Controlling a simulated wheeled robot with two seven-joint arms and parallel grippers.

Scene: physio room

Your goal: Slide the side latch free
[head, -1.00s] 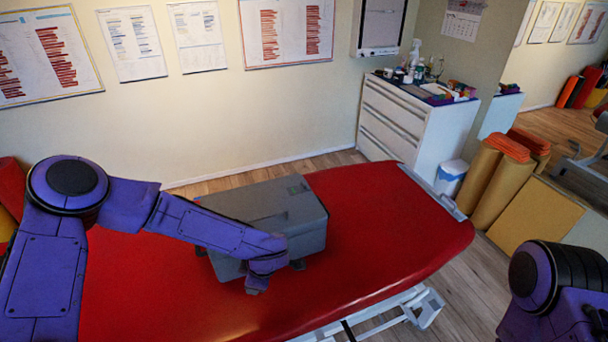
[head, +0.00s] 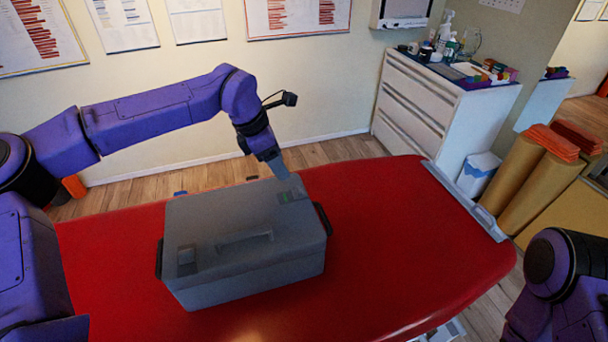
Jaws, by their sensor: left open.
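A grey case (head: 235,270) with a closed lid lies on the red treatment table (head: 400,250). Its lid has a recessed grip in the middle, and black handles stick out at its left and right ends. A small latch (head: 186,262) sits near the left end of the lid. My right gripper is out of view; only part of that arm shows at lower right.
A white drawer cabinet (head: 435,110) with bottles and small items stands behind the table at right. A white bin (head: 478,175) and rolled tan mats (head: 525,175) stand beside it. The red table top right of the case is clear.

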